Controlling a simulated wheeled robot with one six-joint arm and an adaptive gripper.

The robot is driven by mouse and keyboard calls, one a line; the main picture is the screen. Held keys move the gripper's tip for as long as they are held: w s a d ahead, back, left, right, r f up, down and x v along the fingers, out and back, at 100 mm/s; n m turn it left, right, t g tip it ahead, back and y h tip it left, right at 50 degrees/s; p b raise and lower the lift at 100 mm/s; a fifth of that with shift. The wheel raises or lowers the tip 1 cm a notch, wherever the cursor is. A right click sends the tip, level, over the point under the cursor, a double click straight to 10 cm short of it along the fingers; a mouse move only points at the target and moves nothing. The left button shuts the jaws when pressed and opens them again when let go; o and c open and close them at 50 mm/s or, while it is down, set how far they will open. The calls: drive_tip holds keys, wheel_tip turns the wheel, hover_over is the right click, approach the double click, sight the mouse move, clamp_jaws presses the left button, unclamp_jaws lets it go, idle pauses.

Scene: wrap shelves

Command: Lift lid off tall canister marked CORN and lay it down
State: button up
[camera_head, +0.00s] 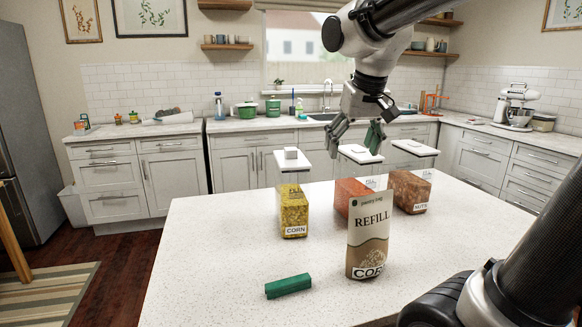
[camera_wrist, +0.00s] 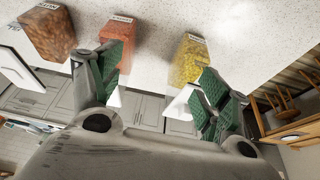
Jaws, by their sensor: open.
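The CORN canister (camera_head: 293,212) stands on the left of the table group, with yellow contents and a printed label. Its white lid (camera_head: 291,163) with a block-shaped knob sits above the contents; whether clear wall fills the gap between is hard to tell. In the wrist view the CORN canister (camera_wrist: 187,62) shows near the right finger, with its lid (camera_wrist: 179,107) partly hidden behind that finger. My gripper (camera_head: 355,142) is open and empty, fingers pointing down, to the right of the CORN lid and near the middle canister's lid (camera_head: 361,155).
A reddish middle canister (camera_head: 349,190) and a brown NUTS canister (camera_head: 410,192), with its own lid (camera_head: 416,149), stand to the right. A REFILL bag (camera_head: 369,240) stands in front. A green block (camera_head: 288,287) lies near the front. The table's left side is clear.

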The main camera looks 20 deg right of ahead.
sight(291, 149)
drive_tip(key=shift+o, duration=1.3)
drive_tip(key=w+a, duration=0.3)
drive_tip(key=w, duration=0.1)
drive_tip(key=w+a+r, duration=0.1)
drive_tip(key=w+a, duration=0.2)
drive_tip(key=w, duration=0.1)
drive_tip(key=w+a, duration=0.3)
drive_tip(key=w, duration=0.1)
drive_tip(key=shift+w+r, duration=0.15)
drive_tip(key=shift+r, duration=0.15)
drive_tip(key=x, duration=0.4)
drive_tip(key=w+x, duration=0.1)
drive_tip(key=x, duration=0.2)
drive_tip(key=shift+a, duration=0.4)
drive_tip(key=shift+w+f, duration=0.1)
drive_tip(key=shift+f, duration=0.2)
drive_tip(key=shift+c, duration=0.4)
drive_tip(key=c, duration=1)
